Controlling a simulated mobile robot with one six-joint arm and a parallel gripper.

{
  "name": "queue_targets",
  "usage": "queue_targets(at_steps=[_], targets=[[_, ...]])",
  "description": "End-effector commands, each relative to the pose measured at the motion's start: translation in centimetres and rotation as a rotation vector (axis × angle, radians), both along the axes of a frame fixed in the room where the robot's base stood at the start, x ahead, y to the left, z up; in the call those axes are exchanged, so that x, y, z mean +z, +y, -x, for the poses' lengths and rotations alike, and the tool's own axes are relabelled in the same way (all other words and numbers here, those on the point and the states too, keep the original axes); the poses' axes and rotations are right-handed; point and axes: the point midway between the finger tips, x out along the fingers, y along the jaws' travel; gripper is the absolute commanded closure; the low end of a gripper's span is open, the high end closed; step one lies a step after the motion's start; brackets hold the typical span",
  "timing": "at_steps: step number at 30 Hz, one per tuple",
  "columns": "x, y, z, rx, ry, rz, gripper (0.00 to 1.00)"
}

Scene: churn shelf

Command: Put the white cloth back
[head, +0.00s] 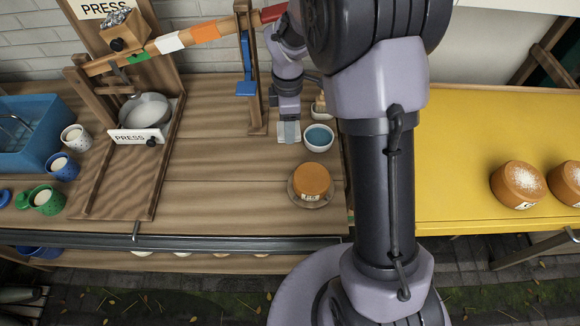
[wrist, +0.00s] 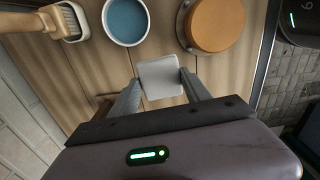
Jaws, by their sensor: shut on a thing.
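The white cloth (wrist: 160,80) is a small pale square between the fingertips of my gripper (wrist: 158,88) in the wrist view. My gripper is shut on it. In the head view my gripper (head: 288,130) points down over the wooden table, just left of the bowl. Whether the cloth touches the table is hard to tell.
A white bowl of blue liquid (head: 319,138) stands right of my gripper, with a wooden brush (wrist: 70,20) beside it. An orange cheese (head: 312,179) sits on a round stand nearer me. The press frame (head: 252,100) stands close on the left. Bare planks (head: 215,165) lie left of the cheese.

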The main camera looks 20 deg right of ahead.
Motion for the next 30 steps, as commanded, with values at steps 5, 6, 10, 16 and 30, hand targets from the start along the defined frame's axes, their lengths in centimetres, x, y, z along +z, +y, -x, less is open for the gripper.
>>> queue_targets(at_steps=[5, 6, 10, 16, 30], targets=[[-1.6, 0.6, -1.4, -0.072, -0.001, -0.001, 0.82], [-2.2, 0.6, -1.5, -0.073, -0.001, -0.001, 0.82], [-5.3, 0.6, -1.4, -0.072, 0.001, 0.0, 0.82], [-9.4, 0.6, -1.4, -0.072, 0.0, -0.001, 0.82], [-10.5, 0.5, -1.4, -0.07, -0.002, -0.001, 0.35]])
